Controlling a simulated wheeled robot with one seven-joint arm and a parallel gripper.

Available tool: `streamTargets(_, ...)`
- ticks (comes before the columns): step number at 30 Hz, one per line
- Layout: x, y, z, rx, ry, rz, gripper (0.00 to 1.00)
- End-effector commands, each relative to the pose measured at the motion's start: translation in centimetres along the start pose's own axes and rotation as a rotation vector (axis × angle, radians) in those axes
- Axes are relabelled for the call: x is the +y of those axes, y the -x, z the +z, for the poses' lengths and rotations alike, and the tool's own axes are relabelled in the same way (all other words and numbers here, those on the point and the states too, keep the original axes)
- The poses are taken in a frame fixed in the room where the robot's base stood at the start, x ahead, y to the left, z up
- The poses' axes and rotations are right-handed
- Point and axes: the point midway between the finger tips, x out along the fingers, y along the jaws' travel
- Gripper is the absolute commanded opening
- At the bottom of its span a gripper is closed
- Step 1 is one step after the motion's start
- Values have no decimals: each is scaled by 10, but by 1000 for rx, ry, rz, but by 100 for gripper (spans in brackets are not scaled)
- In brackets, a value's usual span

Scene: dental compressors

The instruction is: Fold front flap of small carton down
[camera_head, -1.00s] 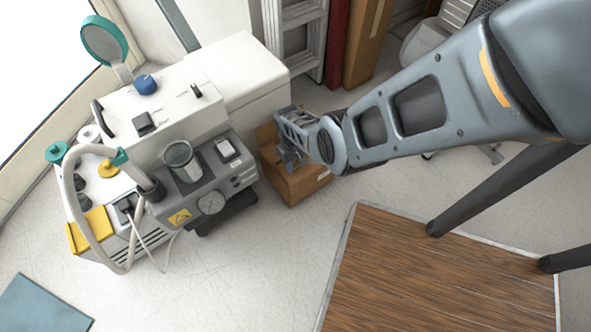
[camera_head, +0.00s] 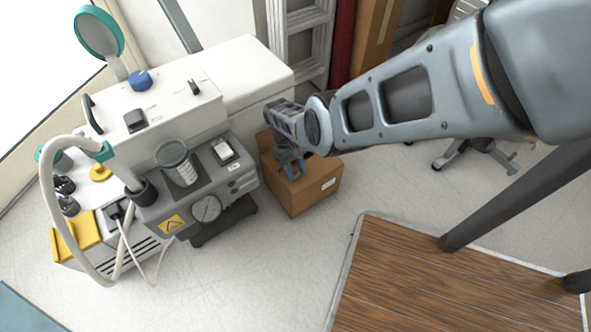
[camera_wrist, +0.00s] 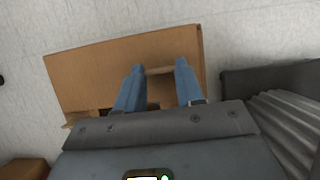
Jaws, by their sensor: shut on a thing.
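The small carton (camera_head: 311,197) is a brown cardboard box on the floor, right of the dental compressor. A flap (camera_head: 266,143) stands up at its back left. My gripper (camera_head: 290,168) is over the carton's top, its fingers pointing down at it. In the wrist view, brown cardboard of the carton (camera_wrist: 95,75) spreads behind my two blue fingers. My gripper hides part of the carton's top, so the front flap's full outline and angle cannot be told.
The white and grey dental compressor (camera_head: 205,165) stands close on the left, with a hose and gauge. A ladder (camera_head: 300,40) and a tall brown box (camera_head: 376,40) stand behind. Floor in front of the carton is clear.

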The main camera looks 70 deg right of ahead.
Motion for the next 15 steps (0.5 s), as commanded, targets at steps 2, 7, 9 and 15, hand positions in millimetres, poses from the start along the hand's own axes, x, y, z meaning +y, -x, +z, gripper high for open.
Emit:
streamTargets(2, 0, 0, -2, 7, 1, 0, 0)
streamTargets(7, 0, 0, -2, 7, 1, 0, 46)
streamTargets(9, 0, 0, -1, 5, 1, 0, 52)
streamTargets(15, 0, 0, -1, 3, 1, 0, 64)
